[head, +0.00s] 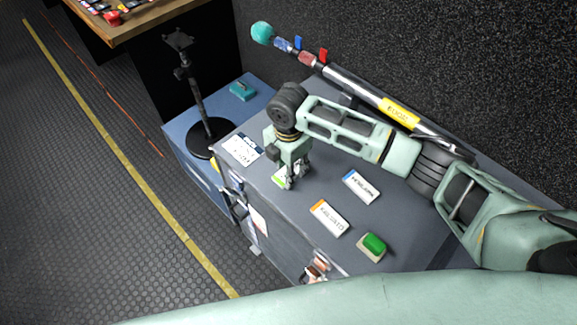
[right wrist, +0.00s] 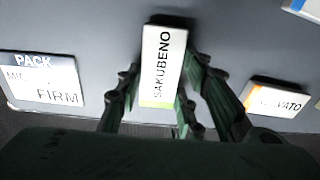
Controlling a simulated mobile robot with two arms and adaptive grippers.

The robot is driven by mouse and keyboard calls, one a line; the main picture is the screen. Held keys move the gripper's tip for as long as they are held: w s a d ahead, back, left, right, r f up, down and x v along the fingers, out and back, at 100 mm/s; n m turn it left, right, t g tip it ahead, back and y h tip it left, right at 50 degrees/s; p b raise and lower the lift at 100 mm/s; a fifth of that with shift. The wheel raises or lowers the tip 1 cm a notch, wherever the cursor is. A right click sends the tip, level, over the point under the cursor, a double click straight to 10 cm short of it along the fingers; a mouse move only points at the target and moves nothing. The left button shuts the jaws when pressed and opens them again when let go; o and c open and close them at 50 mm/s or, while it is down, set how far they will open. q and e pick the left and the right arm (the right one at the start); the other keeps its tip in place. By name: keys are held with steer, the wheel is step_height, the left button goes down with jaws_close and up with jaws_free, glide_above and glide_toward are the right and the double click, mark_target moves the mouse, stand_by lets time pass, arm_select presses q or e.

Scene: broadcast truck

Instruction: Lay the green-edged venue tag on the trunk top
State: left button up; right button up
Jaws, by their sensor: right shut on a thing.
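The green-edged venue tag (right wrist: 162,68), white and lettered SAKUBENO, stands between the fingers of my right gripper (right wrist: 158,100) in the right wrist view. The right gripper is shut on it. In the head view my right gripper (head: 291,178) points down over the left part of the grey trunk top (head: 310,188), and only a small part of the tag (head: 280,178) shows below the fingers. I cannot tell whether the tag touches the trunk top. My left gripper is not in view.
On the trunk top lie a blue-edged tag (head: 361,186), an orange-edged tag (head: 329,217), a PACK card (head: 241,150) and a green button on a pale base (head: 373,246). A long pole (head: 355,92) lies along the back. A black stand (head: 197,100) stands on a blue case.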

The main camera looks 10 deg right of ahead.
steer(key=shift+f, duration=0.2)
steer(key=o, duration=1.1)
steer(key=shift+c, duration=0.2)
steer(key=shift+r, duration=0.1)
step_height(320, 180, up, 12)
steer(key=shift+r+b, duration=0.15)
steer(key=shift+b, duration=0.2)
